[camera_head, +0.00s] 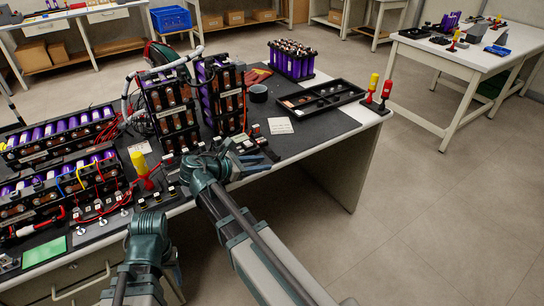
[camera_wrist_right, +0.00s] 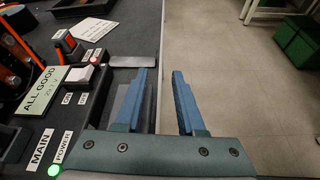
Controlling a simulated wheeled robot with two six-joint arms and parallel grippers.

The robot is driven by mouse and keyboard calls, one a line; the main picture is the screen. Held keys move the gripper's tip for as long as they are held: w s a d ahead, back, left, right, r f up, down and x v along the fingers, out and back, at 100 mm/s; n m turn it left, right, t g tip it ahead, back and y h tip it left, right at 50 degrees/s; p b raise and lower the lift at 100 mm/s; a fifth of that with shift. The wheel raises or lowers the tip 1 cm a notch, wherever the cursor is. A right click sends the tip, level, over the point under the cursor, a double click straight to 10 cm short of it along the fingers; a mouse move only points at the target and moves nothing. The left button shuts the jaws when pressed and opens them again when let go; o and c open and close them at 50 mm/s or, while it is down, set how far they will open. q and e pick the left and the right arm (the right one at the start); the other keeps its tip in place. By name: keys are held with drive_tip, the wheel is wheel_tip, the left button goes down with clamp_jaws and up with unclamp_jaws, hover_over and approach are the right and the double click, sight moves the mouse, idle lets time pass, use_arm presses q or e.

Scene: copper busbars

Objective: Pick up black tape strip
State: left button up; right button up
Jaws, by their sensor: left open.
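Another dark flat piece (camera_wrist_right: 122,98) is partly hidden behind that finger. I cannot tell which is the black tape strip. My right gripper (camera_wrist_right: 160,74) is open and empty, with one blue finger over the table edge and the other over the floor. In the head view, my right gripper (camera_head: 258,162) is at the table's front edge. My left gripper (camera_head: 172,266) is low in front of the table, its fingers mostly hidden.
A panel with an ALL GOOD label (camera_wrist_right: 42,92) and a green light borders the right gripper's left side. On the table (camera_head: 310,137) stand battery modules (camera_head: 180,110), a black parts tray (camera_head: 322,96) and red and yellow tools (camera_head: 378,88). Open floor lies right.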

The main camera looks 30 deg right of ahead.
sight(275, 159)
drive_tip(key=x, duration=0.3)
drive_tip(key=b+x, duration=0.1)
drive_tip(key=x, duration=0.1)
drive_tip(key=shift+w+d+r, duration=0.1)
drive_tip(key=shift+w+r, duration=0.2)
drive_tip(key=shift+r, duration=0.05)
clamp_jaws()
